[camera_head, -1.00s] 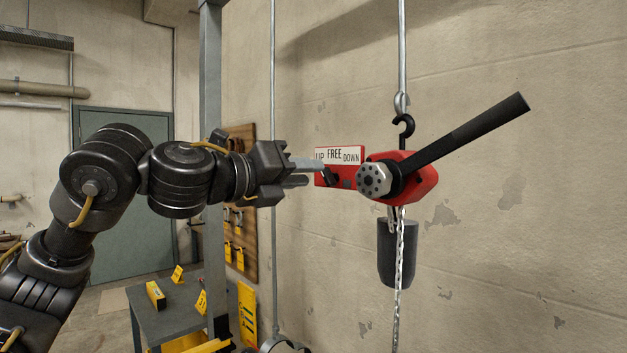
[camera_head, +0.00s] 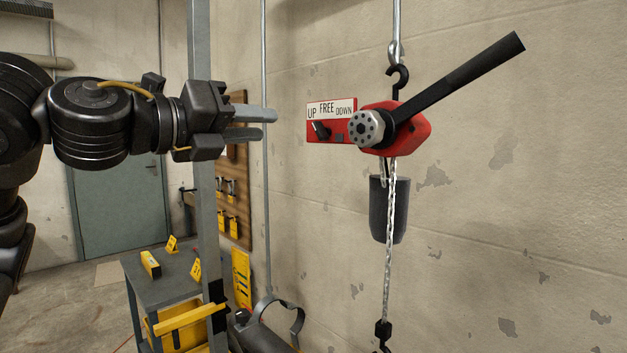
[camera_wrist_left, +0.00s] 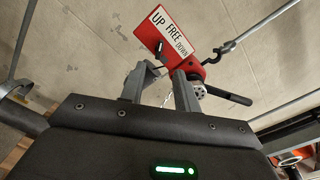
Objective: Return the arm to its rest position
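My left gripper (camera_head: 267,124) is in the head view, left of the red lever hoist (camera_head: 413,133) and apart from it. Its two grey fingers are parted with nothing between them; the left wrist view shows the same gap (camera_wrist_left: 161,82). The hoist hangs from a hook, with its black lever (camera_head: 462,78) slanting up to the right. Its sign (camera_head: 331,108) reads UP, FREE, DOWN, with a small black selector (camera_head: 320,130) below, under the UP side. The hoist's red plate also shows in the left wrist view (camera_wrist_left: 150,36). My right gripper is in neither view.
A grey post (camera_head: 201,55) stands close behind my left gripper. A small table (camera_head: 165,287) with yellow tags is below. A chain (camera_head: 389,225) and a dark weight-like cylinder (camera_head: 376,205) hang under the hoist. A thin vertical pipe (camera_head: 265,200) runs along the wall.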

